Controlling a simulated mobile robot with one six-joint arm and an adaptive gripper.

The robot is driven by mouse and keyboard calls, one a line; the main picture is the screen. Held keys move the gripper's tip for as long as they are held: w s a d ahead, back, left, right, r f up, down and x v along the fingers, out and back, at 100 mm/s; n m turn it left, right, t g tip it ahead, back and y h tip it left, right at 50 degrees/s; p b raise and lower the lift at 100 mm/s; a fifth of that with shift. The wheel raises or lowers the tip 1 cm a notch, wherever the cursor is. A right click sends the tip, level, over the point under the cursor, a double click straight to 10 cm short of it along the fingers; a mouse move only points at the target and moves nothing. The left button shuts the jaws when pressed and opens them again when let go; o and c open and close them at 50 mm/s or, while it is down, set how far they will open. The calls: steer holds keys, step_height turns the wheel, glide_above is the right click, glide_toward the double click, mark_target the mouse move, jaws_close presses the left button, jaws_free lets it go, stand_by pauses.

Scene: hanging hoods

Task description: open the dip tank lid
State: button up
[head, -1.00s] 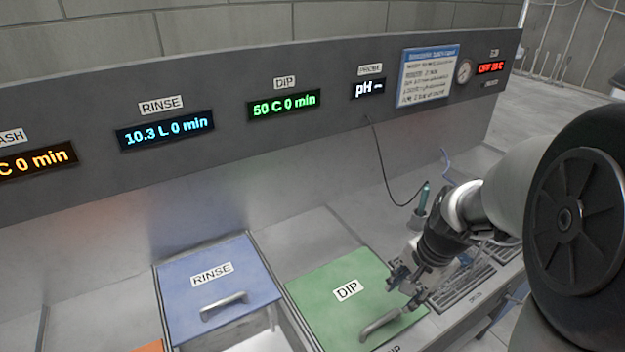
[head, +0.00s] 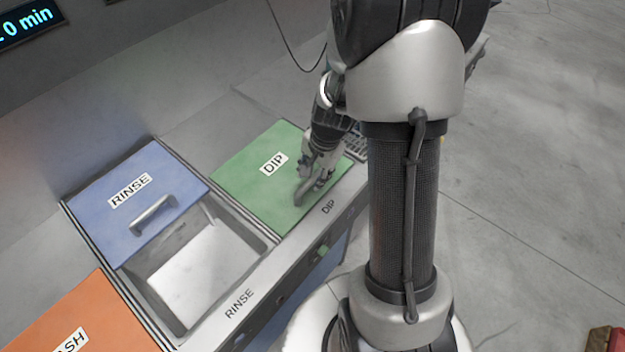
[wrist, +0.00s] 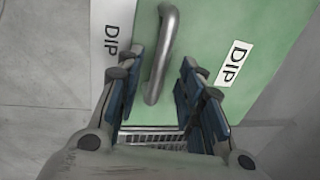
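The green DIP lid (head: 252,165) lies flat and closed over its tank. It also fills most of the wrist view (wrist: 270,45). Its grey bar handle (head: 301,191) is near the front edge. My gripper (head: 316,182) is low over the lid at the handle, and my arm hides part of the lid's right side. In the wrist view my gripper (wrist: 163,62) is open, with the handle (wrist: 160,60) running between the blue-padded fingers. A gap shows on each side of the handle at the fingers.
The blue RINSE lid (head: 128,205) is slid back and leaves the front of the rinse basin (head: 160,290) open. An orange WASH lid (head: 85,320) is at lower left. A grated panel (wrist: 150,138) lies beside the DIP lid. Open floor (head: 540,130) is at right.

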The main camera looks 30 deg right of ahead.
steer(key=shift+w+f, duration=0.2)
steer(key=shift+f, duration=0.85)
steer(key=shift+c, duration=0.6)
jaws_close()
